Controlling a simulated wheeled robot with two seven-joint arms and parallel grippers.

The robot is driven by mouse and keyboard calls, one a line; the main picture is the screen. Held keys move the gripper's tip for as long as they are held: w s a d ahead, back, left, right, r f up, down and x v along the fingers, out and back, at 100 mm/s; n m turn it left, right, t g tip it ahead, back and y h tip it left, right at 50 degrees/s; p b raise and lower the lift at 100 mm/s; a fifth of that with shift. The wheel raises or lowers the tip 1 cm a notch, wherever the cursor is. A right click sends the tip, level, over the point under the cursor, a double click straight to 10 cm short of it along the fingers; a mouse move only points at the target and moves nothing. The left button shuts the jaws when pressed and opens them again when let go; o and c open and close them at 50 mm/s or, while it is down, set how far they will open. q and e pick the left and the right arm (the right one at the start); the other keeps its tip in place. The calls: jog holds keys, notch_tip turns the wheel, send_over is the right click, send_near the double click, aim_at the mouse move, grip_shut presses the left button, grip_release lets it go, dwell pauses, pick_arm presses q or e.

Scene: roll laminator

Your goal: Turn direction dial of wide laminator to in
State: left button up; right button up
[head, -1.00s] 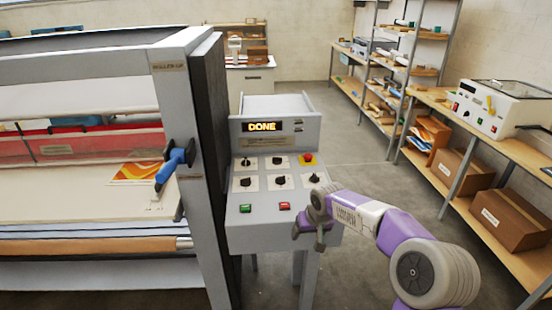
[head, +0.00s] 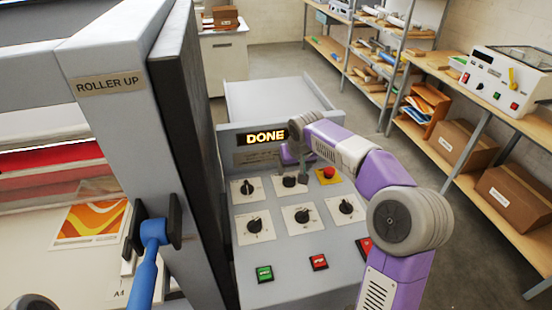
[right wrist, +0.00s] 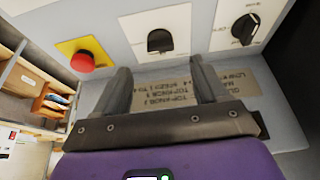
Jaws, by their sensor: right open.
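The wide laminator's grey control panel (head: 283,248) carries several black dials on white plates and a lit DONE display (head: 265,138). The upper row has a left dial (head: 246,187) and a middle dial (head: 290,180). The lower row has a left dial (head: 254,224), a middle dial (head: 302,215) and a right dial (head: 346,207). The dial labels are too small to read. My right gripper (right wrist: 163,85) is open and empty at the upper middle dial (right wrist: 160,40), which shows just beyond and between its fingertips. I cannot tell whether they touch. My left gripper is not in view.
A red mushroom button (head: 328,172) sits right of the upper middle dial. Green (head: 264,273) and red (head: 318,262) buttons are lower down. The laminator's upright (head: 130,120) and blue-handled lever (head: 152,245) stand at left. A shelf with boxes (head: 520,205) is at right.

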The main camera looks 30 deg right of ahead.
aim_at(290, 178)
jog(key=b+x, duration=0.1)
jog(key=x, duration=0.5)
jog(key=shift+w+f, duration=0.1)
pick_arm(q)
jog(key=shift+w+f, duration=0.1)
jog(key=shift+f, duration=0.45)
pick_arm(e)
jog(key=shift+w+d+f, duration=0.1)
jog(key=shift+w+f, duration=0.15)
jog(key=shift+f, duration=0.25)
